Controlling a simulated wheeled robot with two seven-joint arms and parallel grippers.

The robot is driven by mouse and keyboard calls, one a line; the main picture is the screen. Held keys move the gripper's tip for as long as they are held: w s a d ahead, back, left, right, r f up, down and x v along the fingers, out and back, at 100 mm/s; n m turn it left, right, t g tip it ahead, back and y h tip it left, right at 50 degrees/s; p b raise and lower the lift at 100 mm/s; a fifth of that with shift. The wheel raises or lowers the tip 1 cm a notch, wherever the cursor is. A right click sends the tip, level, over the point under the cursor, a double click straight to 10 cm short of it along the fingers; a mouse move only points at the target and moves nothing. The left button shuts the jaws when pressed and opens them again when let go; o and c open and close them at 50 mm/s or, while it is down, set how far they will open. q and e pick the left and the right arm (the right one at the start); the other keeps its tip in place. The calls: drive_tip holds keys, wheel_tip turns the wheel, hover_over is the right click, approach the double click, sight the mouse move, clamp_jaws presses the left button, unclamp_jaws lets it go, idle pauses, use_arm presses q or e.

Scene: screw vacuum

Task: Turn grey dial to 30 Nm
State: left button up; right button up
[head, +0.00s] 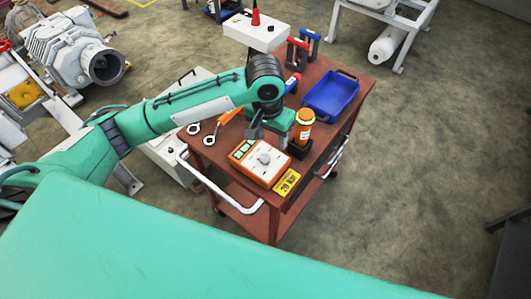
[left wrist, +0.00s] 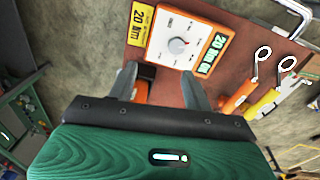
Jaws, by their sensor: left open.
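The grey dial (head: 265,158) sits on the white face of an orange box (head: 247,176) near the front of the brown cart. In the left wrist view the dial (left wrist: 178,45) shows with its scale around it; its setting is too small to read. A yellow label (left wrist: 141,24) and a green display (left wrist: 213,54) by the dial both appear to read 20 Nm. My left gripper (head: 257,134) is open just behind the box, apart from the dial. In the left wrist view its fingers (left wrist: 158,75) point toward the box. My right gripper is not in view.
An orange cylinder (head: 305,124) in a black holder stands close right of the gripper. A blue tray (head: 331,94) is at the back right. A white handle (head: 217,188) edges the cart (head: 204,151).

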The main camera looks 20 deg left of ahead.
sight(265, 157)
use_arm(q)
drive_tip(key=shift+n+y, duration=0.4)
drive_tip(key=shift+y, duration=0.1)
drive_tip(key=f+p, duration=0.1)
drive_tip(key=f, duration=0.3)
drive_tip(key=w+a+f, duration=0.1)
drive_tip(key=f, duration=0.3)
drive_tip(key=a+f+p, duration=0.1)
drive_tip(key=f, duration=0.3)
drive_tip(key=shift+w+a+p, duration=0.1)
drive_tip(key=shift+w+p, duration=0.05)
drive_tip(key=shift+p, duration=0.15)
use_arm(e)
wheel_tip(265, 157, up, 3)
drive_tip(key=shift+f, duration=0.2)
use_arm(q)
drive_tip(key=shift+c, duration=0.2)
drive_tip(key=shift+r, duration=0.1)
drive_tip(key=c, duration=0.9)
drive_tip(key=shift+c, duration=0.2)
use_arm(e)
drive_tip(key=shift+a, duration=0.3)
